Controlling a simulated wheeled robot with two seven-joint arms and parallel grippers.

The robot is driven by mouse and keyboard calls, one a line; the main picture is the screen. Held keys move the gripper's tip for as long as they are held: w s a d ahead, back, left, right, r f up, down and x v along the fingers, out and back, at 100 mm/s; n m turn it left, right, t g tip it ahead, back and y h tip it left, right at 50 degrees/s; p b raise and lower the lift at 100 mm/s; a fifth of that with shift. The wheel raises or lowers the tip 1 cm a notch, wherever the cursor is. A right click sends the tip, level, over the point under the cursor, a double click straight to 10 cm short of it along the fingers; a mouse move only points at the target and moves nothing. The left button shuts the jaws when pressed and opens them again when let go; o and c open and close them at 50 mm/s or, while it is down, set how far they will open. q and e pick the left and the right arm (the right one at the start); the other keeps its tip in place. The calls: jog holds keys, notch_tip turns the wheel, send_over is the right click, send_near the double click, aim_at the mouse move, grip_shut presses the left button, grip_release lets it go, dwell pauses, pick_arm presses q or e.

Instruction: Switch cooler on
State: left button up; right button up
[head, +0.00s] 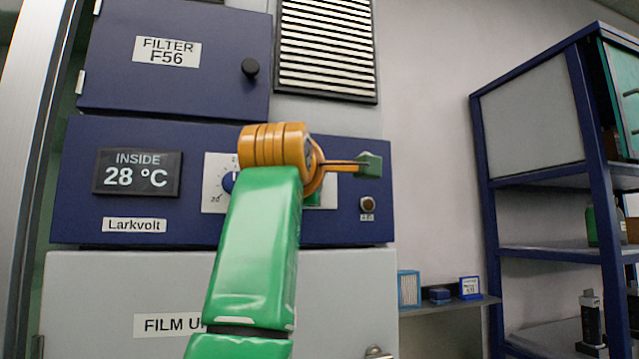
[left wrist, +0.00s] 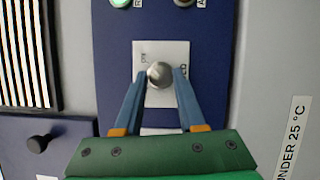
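The cooler's blue control panel (head: 80,215), labelled Larkvolt, fills the middle of the head view. Its display (head: 137,173) reads INSIDE 28 °C. A dial (head: 228,182) shows partly beside my wrist. In the left wrist view a silver knob (left wrist: 160,73) stands on a white plate (left wrist: 152,48) with partly hidden lettering. My left gripper (left wrist: 160,80) has one blue finger on each side of this knob, both seeming to touch it. My left forearm and orange wrist hide the fingers and this knob in the head view. My right gripper is not in view.
A green lamp (left wrist: 120,2) glows on the panel. A dark lamp (head: 368,204) sits low at the panel's right. The filter door (head: 110,85) and a vent grille (head: 327,45) are above.

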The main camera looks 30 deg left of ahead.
pick_arm(q)
jog(key=o, duration=0.4)
jog(key=shift+a, duration=0.1)
jog(key=b+v, duration=0.3)
jog(key=v, duration=0.4)
